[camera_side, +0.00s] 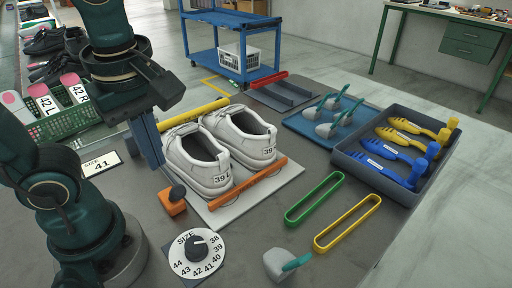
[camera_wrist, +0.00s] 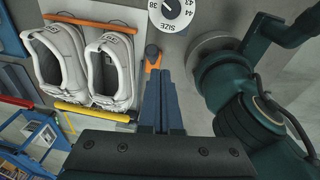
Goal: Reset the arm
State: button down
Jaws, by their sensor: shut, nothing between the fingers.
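My gripper (camera_side: 154,163) points down with its blue fingers together and empty, left of the pair of white shoes (camera_side: 222,152) marked 39. In the wrist view the closed fingers of my gripper (camera_wrist: 157,80) reach toward an orange block with a dark knob (camera_wrist: 152,54). The same orange block (camera_side: 173,207) stands in front of the fingers in the side view; whether they touch it I cannot tell. The shoes (camera_wrist: 59,58) sit on a light plate (camera_side: 288,174) between an orange bar (camera_side: 262,177) and a yellow bar (camera_side: 205,110).
A size dial (camera_side: 182,263) and a "SIZE 41" card (camera_side: 101,164) lie nearby. Green (camera_side: 314,199) and yellow (camera_side: 347,223) loops lie at right. A dark tray (camera_side: 348,164) holds blue and yellow shoe-tree-like pieces; a blue mat (camera_side: 303,126) bears grey ones. A blue cart (camera_side: 222,50) stands behind.

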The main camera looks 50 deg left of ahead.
jog(key=m+t, duration=0.1)
jog(key=m, duration=0.4)
jog(key=w+f+m+t+h, duration=0.1)
jog(key=m, duration=0.4)
jog(key=w+m+t, duration=0.1)
jog(key=m+t, duration=0.1)
jog(key=m, duration=0.3)
jog(key=shift+f, duration=0.35)
jog(key=shift+w+d+m+t, duration=0.2)
jog(key=shift+m+t, duration=0.1)
jog(key=shift+m, duration=0.5)
jog(key=shift+w+r+m, duration=0.1)
jog(key=shift+w+m, duration=0.2)
jog(key=shift+m, duration=0.9)
